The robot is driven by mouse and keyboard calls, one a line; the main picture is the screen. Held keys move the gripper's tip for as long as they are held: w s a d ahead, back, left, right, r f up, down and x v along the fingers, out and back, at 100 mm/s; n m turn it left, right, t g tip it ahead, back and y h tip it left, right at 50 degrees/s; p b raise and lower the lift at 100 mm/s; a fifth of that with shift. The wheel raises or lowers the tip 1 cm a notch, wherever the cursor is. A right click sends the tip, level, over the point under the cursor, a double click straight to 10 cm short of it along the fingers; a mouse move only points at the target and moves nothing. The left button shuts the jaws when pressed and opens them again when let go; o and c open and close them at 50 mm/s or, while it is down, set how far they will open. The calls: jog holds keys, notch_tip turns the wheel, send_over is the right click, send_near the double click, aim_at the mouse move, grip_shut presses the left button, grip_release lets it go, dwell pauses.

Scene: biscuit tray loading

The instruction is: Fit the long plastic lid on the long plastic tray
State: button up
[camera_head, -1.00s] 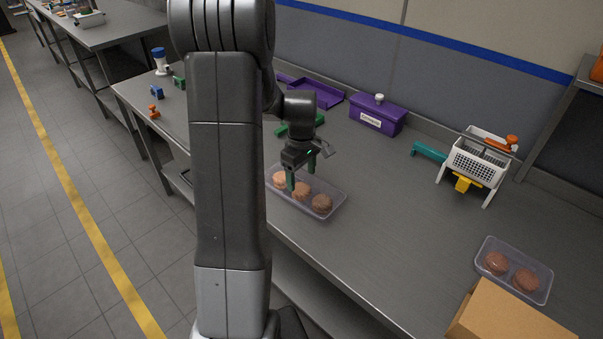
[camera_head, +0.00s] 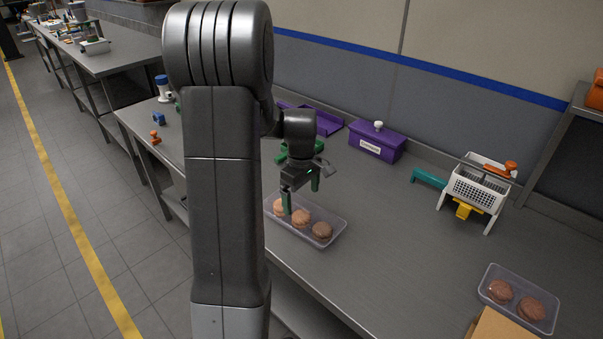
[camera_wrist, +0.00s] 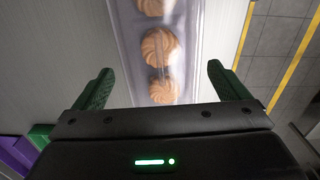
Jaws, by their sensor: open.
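The long clear plastic tray (camera_head: 338,232) lies near the front edge of the bench with three round biscuits in a row. It also shows in the wrist view (camera_wrist: 194,60), with the biscuits behind a hazy, shiny surface. I cannot make out for sure whether the clear lid lies on it; no separate long lid shows elsewhere. My gripper (camera_head: 301,199) is over the tray, its green fingers apart. In the wrist view the gripper (camera_wrist: 160,85) is open and empty, and the tray's near end runs between the fingers and under the gripper body. I cannot tell the exact height.
A shorter clear tray (camera_head: 547,329) with two biscuits is at the right, by a cardboard box (camera_head: 492,326). A purple labelled box (camera_head: 376,146), a teal piece (camera_head: 428,178) and a white basket stand (camera_head: 476,188) are at the back. The bench's right middle is clear.

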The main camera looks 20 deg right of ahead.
notch_tip(320, 180, up, 11)
dwell(0.3)
dwell(0.4)
notch_tip(320, 180, down, 14)
jog(key=shift+r, duration=0.35)
dwell(0.5)
